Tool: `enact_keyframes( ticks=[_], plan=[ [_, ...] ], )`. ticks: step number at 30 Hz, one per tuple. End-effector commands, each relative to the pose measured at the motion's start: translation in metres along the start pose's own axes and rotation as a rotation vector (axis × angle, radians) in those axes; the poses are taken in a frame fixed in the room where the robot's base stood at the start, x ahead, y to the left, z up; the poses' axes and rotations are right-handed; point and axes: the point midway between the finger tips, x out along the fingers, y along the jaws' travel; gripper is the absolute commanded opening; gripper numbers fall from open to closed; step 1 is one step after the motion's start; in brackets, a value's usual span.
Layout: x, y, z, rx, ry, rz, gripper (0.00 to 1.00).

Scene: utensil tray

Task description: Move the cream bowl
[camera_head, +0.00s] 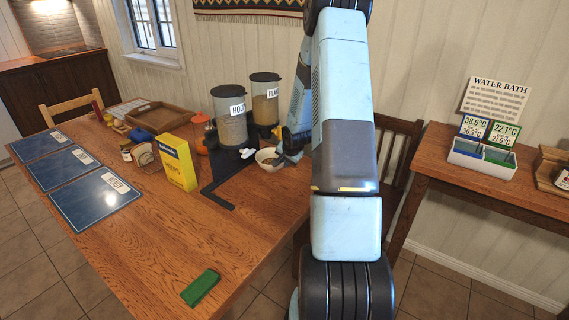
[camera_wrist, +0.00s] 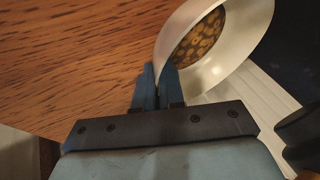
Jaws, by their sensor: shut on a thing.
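The cream bowl (camera_head: 264,163) is at the far right part of the wooden table, in front of the dispensers. In the wrist view the bowl (camera_wrist: 240,60) is large at the upper right, with round brown ring-shaped pieces inside. My gripper (camera_wrist: 160,76) is shut on the bowl's rim at its near left side. In the head view my gripper (camera_head: 282,152) is at the bowl's right side, partly hidden by my arm. I cannot tell whether the bowl's base touches the surface below.
Two dispensers (camera_head: 231,122) stand behind the bowl, over a dark mat (camera_head: 222,185). A yellow box (camera_head: 178,162), jars and a wooden tray (camera_head: 160,117) are further left. Blue placemats (camera_head: 92,197) lie along the left edge. A green block (camera_head: 200,288) lies at the front; the table's middle is clear.

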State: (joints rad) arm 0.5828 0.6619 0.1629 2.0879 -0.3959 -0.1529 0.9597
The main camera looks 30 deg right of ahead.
Motion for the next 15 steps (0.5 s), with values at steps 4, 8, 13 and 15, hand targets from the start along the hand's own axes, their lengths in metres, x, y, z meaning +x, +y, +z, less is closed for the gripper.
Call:
enact_keyframes(
  ticks=[4,8,13,15],
  plan=[
    [0.0005,0.0014,0.0009,0.001,-0.002,0.003,0.00],
    [0.0004,0.0007,0.0012,0.000,-0.002,0.002,0.19],
    [0.0002,-0.0003,0.0012,-0.001,-0.001,0.001,0.35],
    [0.0002,-0.0006,0.0012,-0.001,-0.001,0.000,0.38]
  ],
)
